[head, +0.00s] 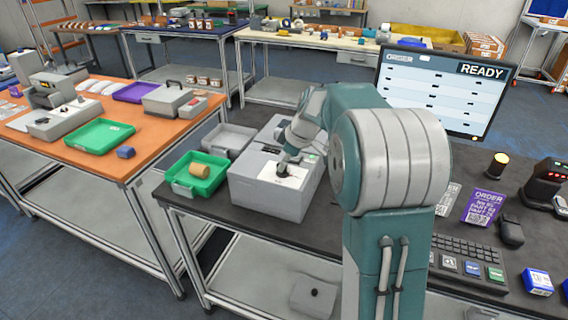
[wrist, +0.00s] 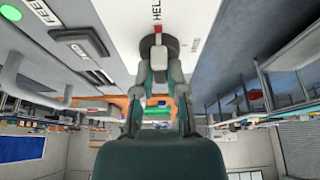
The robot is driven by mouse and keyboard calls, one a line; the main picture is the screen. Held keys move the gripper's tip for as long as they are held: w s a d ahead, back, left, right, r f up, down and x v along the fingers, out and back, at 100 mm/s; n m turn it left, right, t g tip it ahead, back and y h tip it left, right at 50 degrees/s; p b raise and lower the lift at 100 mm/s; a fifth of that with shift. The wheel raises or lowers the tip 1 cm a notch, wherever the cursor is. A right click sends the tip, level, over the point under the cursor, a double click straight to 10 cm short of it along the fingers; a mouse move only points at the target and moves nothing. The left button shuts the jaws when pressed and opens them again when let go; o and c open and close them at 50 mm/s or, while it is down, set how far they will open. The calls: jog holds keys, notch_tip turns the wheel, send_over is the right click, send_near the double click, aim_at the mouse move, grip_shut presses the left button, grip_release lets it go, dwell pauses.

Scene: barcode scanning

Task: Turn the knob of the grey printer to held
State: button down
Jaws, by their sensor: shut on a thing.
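The grey printer (head: 262,197) stands on the dark table, left of my arm in the head view. My gripper (head: 284,166) reaches down onto the white panel on its top. In the wrist view the dark round knob (wrist: 147,45) sits on the white panel (wrist: 118,30). My gripper (wrist: 158,74) is shut on the knob, with a finger on each side of its grip. A red mark lies at the knob, beside lettering that reads "HEL", cut off by the frame edge. A green light (wrist: 11,12) shows on the panel. The knob is hardly visible in the head view.
A green tray (head: 187,187) with a tan roll and a grey tray (head: 229,137) stand left of the printer. A monitor (head: 440,88) reading "READY", a keyboard (head: 462,249) and scanning items are at the right. An orange table (head: 95,145) stands farther left.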

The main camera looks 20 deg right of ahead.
jog(key=shift+w, duration=0.1)
jog(key=c, duration=0.7)
grip_release()
jog(key=v, duration=1.1)
jog(key=shift+r, duration=0.4)
jog(key=shift+a, duration=0.1)
jog(key=s+a+m+t+h, duration=0.1)
jog(key=s+a+m, duration=0.2)
jog(key=s+a, duration=0.5)
jog(key=s+a+m+h, duration=0.2)
jog(key=s+a+m, duration=0.25)
jog(key=s, duration=0.65)
jog(key=shift+m+t, duration=0.7)
jog(key=shift+m, duration=0.15)
jog(key=s+f, duration=0.1)
jog(key=s, duration=0.1)
jog(key=s+a+f, duration=0.1)
jog(key=s+f, duration=0.1)
jog(key=s, duration=0.1)
jog(key=s+a+f, duration=0.1)
jog(key=s+f, duration=0.1)
jog(key=s, duration=0.1)
